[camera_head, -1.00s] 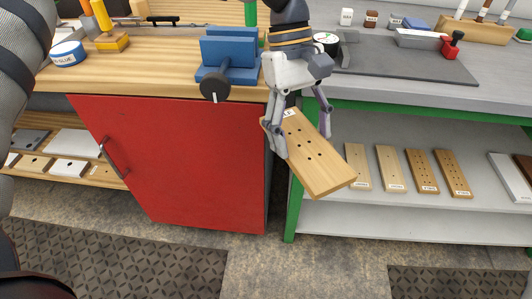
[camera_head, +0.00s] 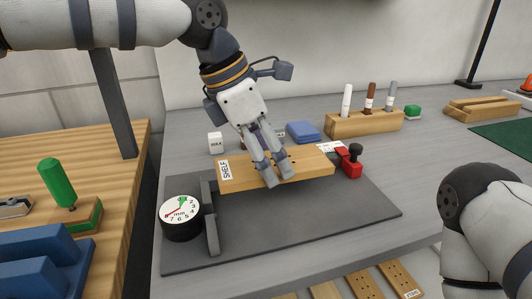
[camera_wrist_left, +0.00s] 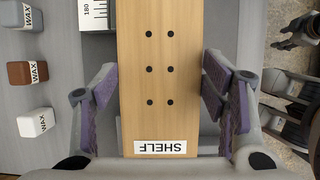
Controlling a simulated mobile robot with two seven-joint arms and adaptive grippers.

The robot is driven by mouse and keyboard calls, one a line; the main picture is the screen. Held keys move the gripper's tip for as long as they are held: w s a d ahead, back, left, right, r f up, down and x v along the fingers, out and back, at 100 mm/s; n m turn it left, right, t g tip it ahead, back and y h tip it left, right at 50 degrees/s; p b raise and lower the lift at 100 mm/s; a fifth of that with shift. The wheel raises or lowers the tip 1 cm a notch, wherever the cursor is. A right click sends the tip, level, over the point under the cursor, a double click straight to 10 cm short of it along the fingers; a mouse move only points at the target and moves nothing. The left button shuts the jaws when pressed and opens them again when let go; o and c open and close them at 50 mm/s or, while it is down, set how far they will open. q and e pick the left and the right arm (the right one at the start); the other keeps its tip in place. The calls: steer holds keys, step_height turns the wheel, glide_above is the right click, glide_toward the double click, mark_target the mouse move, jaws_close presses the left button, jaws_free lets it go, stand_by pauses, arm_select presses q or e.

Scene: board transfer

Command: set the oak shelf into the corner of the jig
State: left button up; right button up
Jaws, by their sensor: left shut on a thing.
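The oak shelf (camera_head: 310,168) is a light wooden board with dark holes and a SHELF label at its left end in the head view. My left gripper (camera_head: 275,180) is shut on it across its width. The wrist view shows the shelf (camera_wrist_left: 160,100) between the purple pads of the left gripper (camera_wrist_left: 160,95). The jig has a dark base plate (camera_head: 300,225), a grey upright stop (camera_head: 211,220) at left and a red clamp (camera_head: 350,162) at right. The shelf is over the plate's back part, its labelled end near the stop. I cannot tell whether it touches. The right gripper is out of view.
A round dial gauge (camera_head: 181,213) stands at the jig's left. Behind are a wax block (camera_head: 216,142), a blue block (camera_head: 303,131) and a wooden marker holder (camera_head: 364,123). The plate's front part is clear. My right arm (camera_head: 485,235) is at lower right.

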mark_target(258, 198)
arm_select(q)
steer(key=shift+s+f, duration=0.2)
steer(key=shift+f, duration=0.2)
steer(key=shift+s+f+b, duration=0.15)
steer(key=shift+f+b, duration=0.15)
steer(key=shift+f, duration=0.85)
steer(key=shift+s+f+b, duration=0.1)
steer(key=shift+f+b, duration=0.2)
steer(key=shift+f, duration=0.85)
arm_select(e)
steer(key=shift+s+f+g, duration=0.15)
steer(key=shift+s+f, duration=0.25)
steer(key=shift+s, duration=0.2)
steer(key=shift+s+f+g, duration=0.15)
steer(key=shift+s+f, duration=0.2)
steer(key=shift+s, duration=0.25)
arm_select(q)
steer(key=shift+s+a+p, duration=0.15)
steer(key=shift+a+p, duration=0.15)
steer(key=shift+a, duration=0.3)
arm_select(e)
steer(key=shift+w+r, duration=0.35)
steer(key=shift+w, duration=0.1)
arm_select(q)
steer(key=shift+w+a, duration=0.15)
steer(key=shift+w, duration=0.15)
arm_select(e)
steer(key=shift+s+f, duration=0.1)
arm_select(q)
steer(key=shift+f, duration=0.25)
